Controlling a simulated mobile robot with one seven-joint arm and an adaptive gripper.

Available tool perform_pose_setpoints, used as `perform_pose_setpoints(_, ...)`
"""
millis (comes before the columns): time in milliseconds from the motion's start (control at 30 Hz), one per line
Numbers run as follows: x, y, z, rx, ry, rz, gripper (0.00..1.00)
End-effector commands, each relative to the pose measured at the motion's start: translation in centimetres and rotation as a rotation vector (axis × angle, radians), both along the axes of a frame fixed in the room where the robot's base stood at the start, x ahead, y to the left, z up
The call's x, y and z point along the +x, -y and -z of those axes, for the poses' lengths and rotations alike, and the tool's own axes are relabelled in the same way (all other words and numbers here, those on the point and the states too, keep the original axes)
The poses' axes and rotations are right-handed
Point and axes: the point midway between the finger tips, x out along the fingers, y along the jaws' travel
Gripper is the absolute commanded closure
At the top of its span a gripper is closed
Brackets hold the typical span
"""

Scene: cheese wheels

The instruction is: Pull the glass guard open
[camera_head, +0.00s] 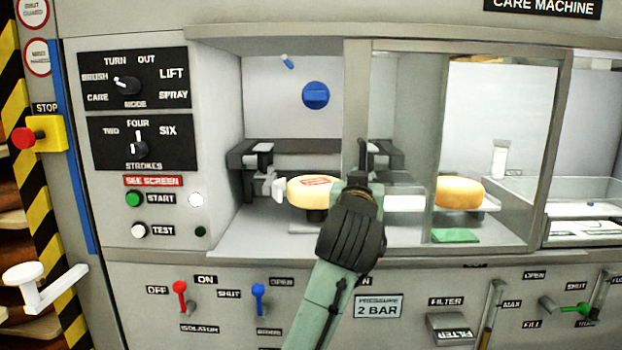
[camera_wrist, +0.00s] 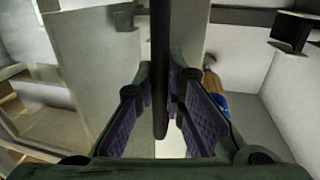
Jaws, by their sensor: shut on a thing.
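The glass guard (camera_head: 553,120) is a grey-framed clear pane on the front of the machine. It covers the right part of the chamber, and the left part stands uncovered. Its dark upright handle (camera_head: 362,154) is on the left frame post. My gripper (camera_head: 360,185) is at this handle, shut on it. In the wrist view the dark handle bar (camera_wrist: 160,60) runs between the fingers of my gripper (camera_wrist: 162,95). The lower part of the handle is hidden by my gripper in the head view.
A pale cheese wheel (camera_head: 308,190) with a red mark sits in the uncovered part, left of my gripper. An orange cheese wheel (camera_head: 459,192) is behind the glass. A blue knob (camera_head: 315,95) is on the back wall. Switches, including a blue lever (camera_head: 258,297), line the panel below.

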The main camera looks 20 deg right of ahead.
Motion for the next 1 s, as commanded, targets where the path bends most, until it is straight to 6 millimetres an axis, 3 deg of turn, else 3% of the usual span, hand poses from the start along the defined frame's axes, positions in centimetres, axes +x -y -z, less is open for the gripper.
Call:
perform_pose_setpoints(33,-0.8,1.9,-0.2,0.001,0.002,0.011,1.0)
perform_pose_setpoints(100,-1.4,3.8,-0.1,0.003,0.001,0.011,1.0)
perform_pose_setpoints(400,-2.9,8.7,-0.1,0.0,0.001,0.005,1.0)
perform_pose_setpoints(600,-3.2,9.8,-0.1,0.0,0.001,0.002,1.0)
perform_pose_setpoints(967,-3.2,9.9,-0.1,0.0,0.001,0.001,1.0)
perform_pose_setpoints(1000,-3.2,9.9,-0.1,0.0,0.001,0.001,0.88)
